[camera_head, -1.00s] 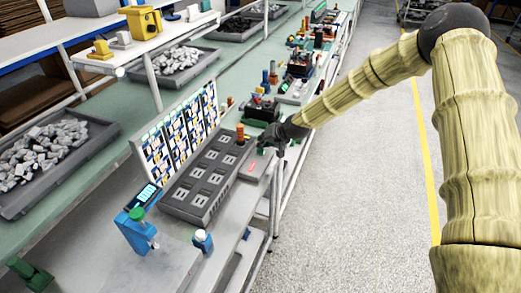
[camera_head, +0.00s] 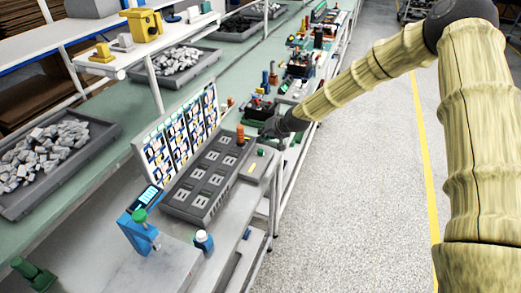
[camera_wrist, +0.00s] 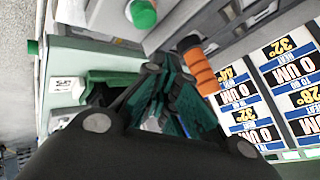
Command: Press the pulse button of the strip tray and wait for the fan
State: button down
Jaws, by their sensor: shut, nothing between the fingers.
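The grey strip tray (camera_head: 207,180) lies on the bench with several square sockets in its top. At its right end is a grey box with a green button (camera_head: 261,152), taken to be the pulse button; it shows uncovered in the wrist view (camera_wrist: 143,14). A small yellow mark (camera_head: 251,168) shows on the box top. An orange ribbed cylinder (camera_head: 240,133) stands at the tray's far end and also shows in the wrist view (camera_wrist: 199,70). My gripper (camera_head: 272,128) is shut and empty, just beyond the button and apart from it. I cannot identify a fan.
A panel of printed cards (camera_head: 180,125) stands behind the tray. A blue device with a lit screen (camera_head: 147,196) is at its near end. Several dark and red devices (camera_head: 262,106) crowd the bench beyond my gripper. The floor (camera_head: 350,200) to the right is clear.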

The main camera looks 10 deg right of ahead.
jog(key=shift+r+p, duration=0.4)
jog(key=shift+r, duration=0.75)
